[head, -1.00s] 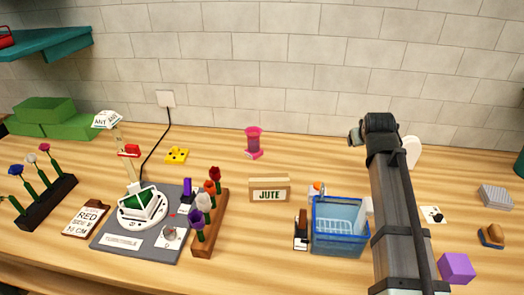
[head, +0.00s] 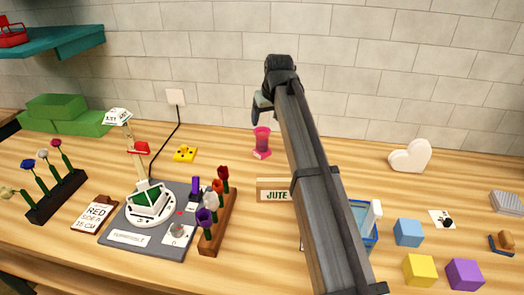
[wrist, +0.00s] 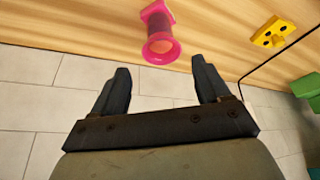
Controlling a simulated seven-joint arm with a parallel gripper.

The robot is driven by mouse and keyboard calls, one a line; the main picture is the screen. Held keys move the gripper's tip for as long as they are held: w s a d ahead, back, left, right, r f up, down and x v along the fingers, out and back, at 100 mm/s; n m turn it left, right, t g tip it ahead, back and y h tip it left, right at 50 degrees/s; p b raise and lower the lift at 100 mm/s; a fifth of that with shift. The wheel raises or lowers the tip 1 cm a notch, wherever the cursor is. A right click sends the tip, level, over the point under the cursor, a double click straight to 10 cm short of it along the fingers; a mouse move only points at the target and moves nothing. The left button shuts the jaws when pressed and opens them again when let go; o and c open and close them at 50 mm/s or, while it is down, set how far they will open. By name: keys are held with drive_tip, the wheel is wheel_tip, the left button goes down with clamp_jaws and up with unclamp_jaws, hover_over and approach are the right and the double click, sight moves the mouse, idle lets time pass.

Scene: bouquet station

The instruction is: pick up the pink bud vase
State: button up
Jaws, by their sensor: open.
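The pink bud vase (head: 262,142) stands upright on the wooden counter near the tiled wall, left of my arm in the head view. In the wrist view the vase (wrist: 160,36) shows beyond the fingertips, roughly centred between them, with its open mouth towards the camera. My gripper (wrist: 160,70) is open and empty, its two dark fingers apart from the vase. In the head view my gripper (head: 258,107) is partly hidden by the wrist and sits above the vase in the picture.
A JUTE sign (head: 273,191) and a blue basket (head: 368,220) are partly hidden by my arm. The counter beside the vase is clear.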

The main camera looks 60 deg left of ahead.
sight(261, 140)
drive_tip(key=x, duration=1.3)
drive_tip(key=shift+s+f, duration=0.1)
drive_tip(key=shift+f, duration=0.3)
drive_tip(key=shift+c, duration=0.3)
drive_tip(key=c, duration=1.2)
